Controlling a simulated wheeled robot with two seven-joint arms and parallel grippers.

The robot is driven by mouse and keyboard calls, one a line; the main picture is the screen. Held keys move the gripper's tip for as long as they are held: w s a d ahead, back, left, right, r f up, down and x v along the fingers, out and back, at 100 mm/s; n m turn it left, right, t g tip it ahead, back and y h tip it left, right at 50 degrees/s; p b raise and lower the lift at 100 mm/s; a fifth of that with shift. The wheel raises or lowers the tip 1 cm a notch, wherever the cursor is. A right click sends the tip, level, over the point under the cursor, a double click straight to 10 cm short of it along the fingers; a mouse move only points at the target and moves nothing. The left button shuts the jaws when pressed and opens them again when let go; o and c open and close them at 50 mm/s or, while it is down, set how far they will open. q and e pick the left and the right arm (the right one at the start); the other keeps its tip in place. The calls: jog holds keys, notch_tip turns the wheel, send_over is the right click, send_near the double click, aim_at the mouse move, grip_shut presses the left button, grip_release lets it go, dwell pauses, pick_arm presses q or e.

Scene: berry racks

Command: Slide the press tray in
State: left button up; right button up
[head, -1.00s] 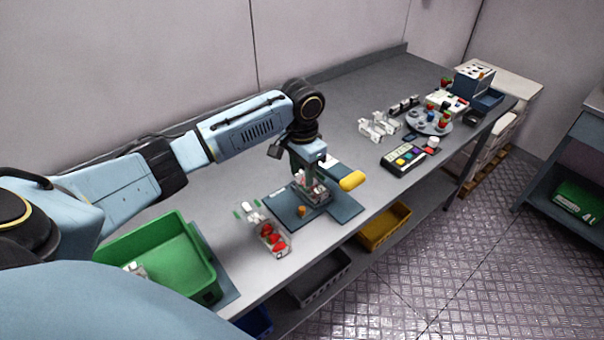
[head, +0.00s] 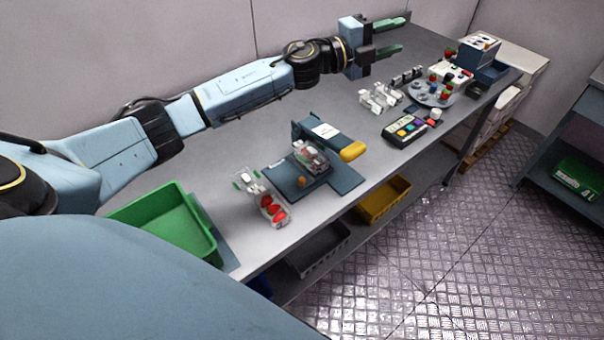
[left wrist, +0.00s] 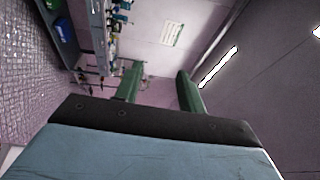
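The press (head: 318,130) has a dark blue arm with a white label and a yellow handle (head: 353,151). Its flat dark blue base (head: 345,182) lies on the bench. My left gripper (head: 405,32) is far beyond the press, above the back of the bench, open and empty. Its two green fingers (left wrist: 158,75) show apart in the left wrist view. My right gripper is out of view.
An open punnet with red berries (head: 267,203) stands left of the tray. A green bin (head: 178,217) is at the near left. A button panel (head: 405,131), clear punnets (head: 379,98) and a round turntable (head: 430,96) stand further right. Bare bench lies behind the press.

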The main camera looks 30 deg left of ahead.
pick_arm(q)
jog(key=s+d+f+m+g+h, duration=0.2)
jog(key=s+d+f+m+g, duration=0.3)
jog(key=m, duration=0.3)
jog(key=m+g+y, duration=0.7)
jog(key=g+y, duration=0.4)
jog(key=y, duration=0.2)
send_near(302, 178)
notch_tip(302, 178, down, 9)
jog(key=shift+s+d+f, duration=0.1)
jog(key=shift+s+d, duration=0.05)
jog(key=shift+s, duration=0.05)
grip_shut()
